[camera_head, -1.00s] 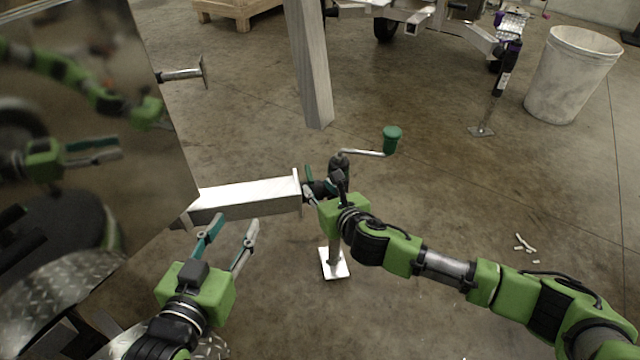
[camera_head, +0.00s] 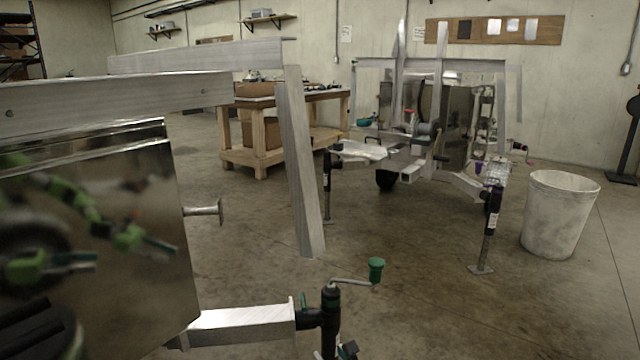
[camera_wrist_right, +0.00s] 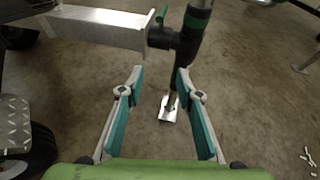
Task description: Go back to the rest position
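My right gripper (camera_wrist_right: 160,72) is open and empty in the right wrist view, with teal-lined fingers spread on both sides. The trailer's tongue jack (camera_wrist_right: 187,38) is upright just beyond the fingertips, its foot plate (camera_wrist_right: 169,108) on the floor between the fingers in the picture. My left gripper is out of the head view; green arms show only as reflections in the shiny panel (camera_head: 150,200).
The near trailer's tongue (camera_head: 245,322) joins the jack from the left. A leaning metal beam (camera_head: 300,165) stands behind. A white bin (camera_head: 558,215) is at right, and a second trailer (camera_head: 440,130) and a wooden workbench (camera_head: 262,130) stand farther back.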

